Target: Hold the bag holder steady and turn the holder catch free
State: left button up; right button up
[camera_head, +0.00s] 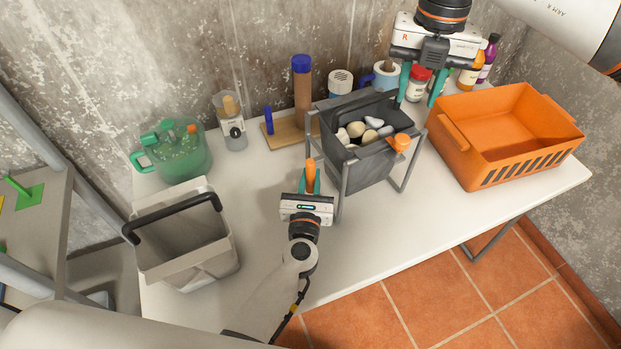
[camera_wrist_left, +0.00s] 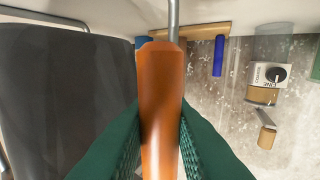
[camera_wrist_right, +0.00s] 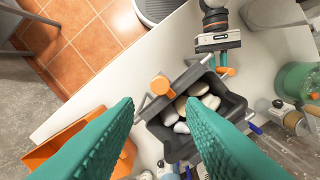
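The bag holder (camera_head: 343,183) is a grey metal frame on the table, with a dark grey bag (camera_head: 365,170) of pale rounded lumps in it. An orange handle (camera_head: 311,172) is at its left side. My left gripper (camera_head: 310,183) is closed around this handle, which fills the gap between the green fingers in the left wrist view (camera_wrist_left: 161,105). The orange catch (camera_head: 401,143) is at the holder's front right corner; it also shows in the right wrist view (camera_wrist_right: 161,86). My right gripper (camera_head: 421,88) is open and empty, above and behind the holder, apart from the catch.
An orange basket (camera_head: 458,150) stands right of the holder, and a beige bin (camera_head: 190,265) with a black handle stands left. A green jug (camera_head: 180,158), a brown bottle (camera_head: 302,95) and several jars line the wall. The table front is mostly clear.

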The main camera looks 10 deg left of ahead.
pick_arm(q)
grip_shut()
pick_arm(e)
jog(key=shift+o, duration=1.3)
jog(key=m+g+y, duration=0.4)
jog(key=m+y, duration=1.1)
jog(key=y, duration=0.3)
send_near(395, 139)
jog(key=x, duration=1)
jog(key=shift+a+f, duration=0.1)
jog(key=shift+a, duration=0.15)
